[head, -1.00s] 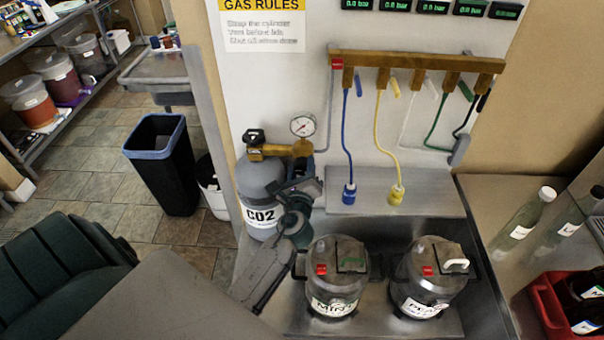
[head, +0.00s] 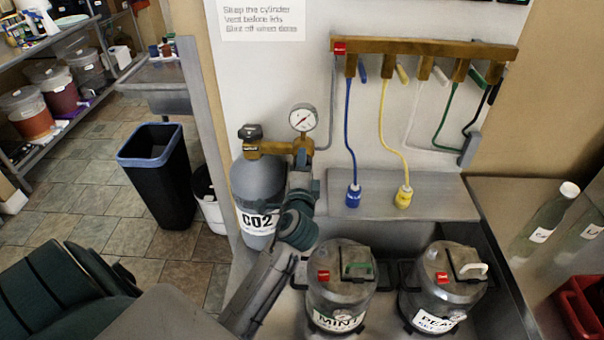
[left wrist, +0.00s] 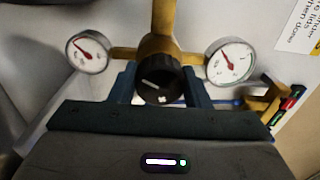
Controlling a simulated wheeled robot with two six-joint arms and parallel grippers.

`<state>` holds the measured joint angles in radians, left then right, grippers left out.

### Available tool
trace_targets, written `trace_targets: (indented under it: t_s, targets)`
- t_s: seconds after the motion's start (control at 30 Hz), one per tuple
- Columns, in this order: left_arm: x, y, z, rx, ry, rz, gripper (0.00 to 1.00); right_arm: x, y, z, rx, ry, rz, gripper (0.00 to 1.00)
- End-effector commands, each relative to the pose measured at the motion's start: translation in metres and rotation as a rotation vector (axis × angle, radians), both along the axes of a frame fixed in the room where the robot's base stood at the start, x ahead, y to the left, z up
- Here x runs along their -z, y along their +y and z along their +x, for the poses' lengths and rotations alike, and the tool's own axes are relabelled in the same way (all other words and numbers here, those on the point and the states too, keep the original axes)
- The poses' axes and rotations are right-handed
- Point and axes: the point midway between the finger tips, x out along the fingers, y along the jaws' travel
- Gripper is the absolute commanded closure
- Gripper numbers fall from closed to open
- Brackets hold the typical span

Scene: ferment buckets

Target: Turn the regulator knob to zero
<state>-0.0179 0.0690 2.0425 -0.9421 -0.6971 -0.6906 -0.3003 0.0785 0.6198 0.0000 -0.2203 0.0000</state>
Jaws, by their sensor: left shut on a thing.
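The brass regulator (head: 276,148) sits on top of the grey CO2 cylinder (head: 258,185) in the head view. Its black round knob (left wrist: 158,84) with white marks is in the middle of the left wrist view. My left gripper (left wrist: 160,88) is shut on the knob, one blue-grey finger at each side. In the head view my left gripper (head: 303,172) reaches up to the regulator from below and hides the knob. A left gauge (left wrist: 88,52) and a right gauge (left wrist: 231,62) flank the knob, both with red needles. One gauge (head: 303,118) shows in the head view.
A MINT keg (head: 341,290) and a second keg (head: 442,285) stand in front, close to my left arm. A brass manifold (head: 425,47) with coloured hoses hangs on the wall. A black bin (head: 160,185) stands on the floor at left.

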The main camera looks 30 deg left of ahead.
Motion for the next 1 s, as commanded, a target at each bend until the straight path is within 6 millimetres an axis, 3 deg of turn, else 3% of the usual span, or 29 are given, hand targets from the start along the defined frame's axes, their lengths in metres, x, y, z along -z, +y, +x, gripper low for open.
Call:
trace_targets:
  t_s: [0.03, 0.4, 1.0]
  targets:
    - [0.007, 0.0, 0.0, -0.001, -0.019, -0.038, 0.8, 0.01, -0.001, 0.0, 0.0, 0.0, -0.001, 0.64]
    - [0.006, 0.0, 0.0, -0.003, -0.167, -0.282, 0.8, 0.035, -0.003, 0.0, -0.001, 0.0, -0.003, 0.64]
    - [0.005, 0.0, 0.0, -0.004, -0.245, -0.415, 0.8, 0.046, -0.002, 0.002, -0.001, 0.0, -0.002, 0.64]
